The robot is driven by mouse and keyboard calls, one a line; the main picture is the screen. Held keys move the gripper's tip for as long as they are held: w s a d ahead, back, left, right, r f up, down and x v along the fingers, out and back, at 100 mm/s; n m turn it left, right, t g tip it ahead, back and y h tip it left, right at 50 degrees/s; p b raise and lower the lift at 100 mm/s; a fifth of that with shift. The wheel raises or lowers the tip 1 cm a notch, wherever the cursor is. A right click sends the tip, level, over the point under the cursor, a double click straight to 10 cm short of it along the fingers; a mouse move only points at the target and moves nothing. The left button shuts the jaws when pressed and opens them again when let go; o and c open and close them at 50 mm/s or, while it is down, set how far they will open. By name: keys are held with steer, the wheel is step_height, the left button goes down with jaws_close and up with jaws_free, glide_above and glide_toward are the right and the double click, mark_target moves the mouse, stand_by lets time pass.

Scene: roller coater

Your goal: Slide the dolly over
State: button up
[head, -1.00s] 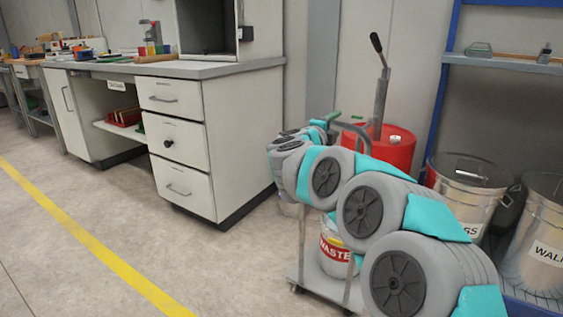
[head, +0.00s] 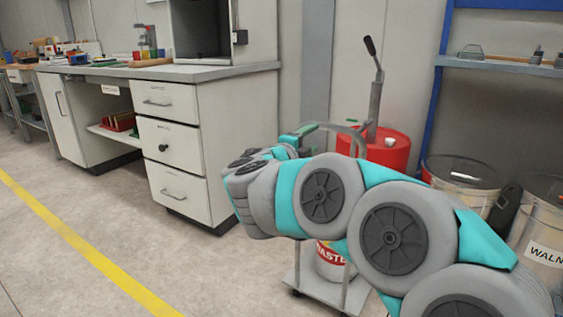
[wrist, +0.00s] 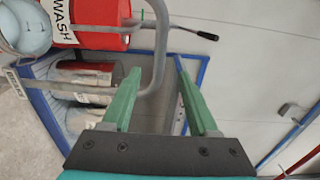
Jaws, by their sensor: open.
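The dolly (head: 347,297) is a low grey platform on casters with a bent grey tube handle (head: 352,131). A white bucket (head: 331,262) with a red "WASTE" label stands on it, partly hidden by my arm. In the wrist view, the tube handle (wrist: 161,45) runs down from the top and bends left close to my fingertips. My gripper (wrist: 158,64) is open, with green fingers on either side of the handle's bend; I cannot tell whether they touch it. In the head view, my gripper (head: 303,131) is beside the top of the handle.
A red drum (head: 396,150) with a hand pump stands behind the dolly. Metal bins (head: 466,178) stand at the right under a blue-framed shelf (head: 508,67). A white drawer bench (head: 236,150) stands at the left. The floor (head: 150,235) in front of it is clear, with a yellow line.

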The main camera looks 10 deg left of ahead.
steer(key=s+a+r+n+y+p, duration=0.1)
steer(key=s+a+r+n+y, duration=0.1)
steer(key=a+r+n+y, duration=0.5)
steer(key=s+d+f+n+g+y+p, duration=0.2)
steer(key=s+f+n+g+y, duration=0.4)
steer(key=s+f+n, duration=0.4)
steer(key=s+d+f+n+g+h, duration=0.2)
steer(key=s+d+f+n+g, duration=0.15)
steer(key=s+d+f, duration=0.45)
steer(key=s+d+f+n+g+h, duration=0.15)
steer(key=s+d+f+g, duration=0.35)
steer(key=s, duration=0.5)
steer(key=s+d+f+g+h, duration=0.1)
steer(key=s+d+f+g, duration=0.1)
steer(key=s+d, duration=0.5)
steer(key=s+d+f+g+h+p, duration=0.1)
steer(key=s+d+f+g+h, duration=0.1)
steer(key=s+d, duration=0.5)
steer(key=s+f, duration=0.1)
steer(key=s, duration=0.3)
steer(key=shift+s+p, duration=0.2)
steer(key=shift+p, duration=0.1)
steer(key=shift+f, duration=0.1)
